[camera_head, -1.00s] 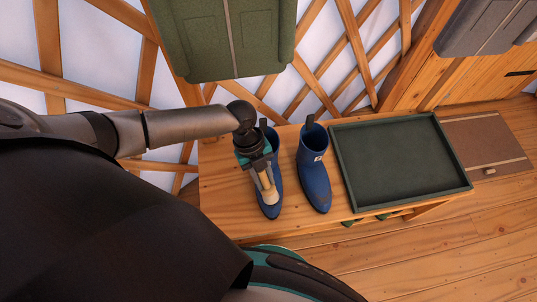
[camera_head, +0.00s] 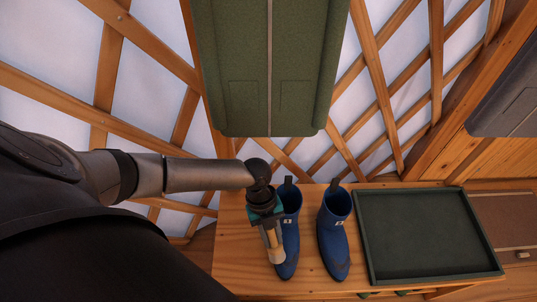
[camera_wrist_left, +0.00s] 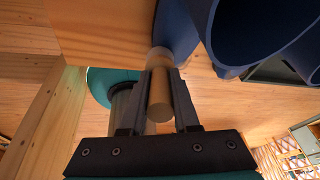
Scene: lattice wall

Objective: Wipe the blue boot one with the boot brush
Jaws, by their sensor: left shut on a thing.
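Two blue boots stand upright side by side on a wooden bench. The left boot (camera_head: 291,232) is partly covered by my left gripper (camera_head: 270,226); the right boot (camera_head: 333,240) shows fully. The left gripper points down along the left side of the left boot, shut on the boot brush (camera_head: 275,250), a light wooden piece with a pale lower end. In the left wrist view the brush handle (camera_wrist_left: 160,98) sits between the fingers, and its far end is at the blue boot (camera_wrist_left: 176,28); I cannot tell for sure whether it touches. My right gripper is out of view.
The wooden bench (camera_head: 235,250) carries a dark green tray (camera_head: 425,273) to the right of the boots. A large green case (camera_head: 268,60) hangs on the lattice wall above them. A grey case (camera_head: 510,85) hangs at the right. Bare bench lies left of the boots.

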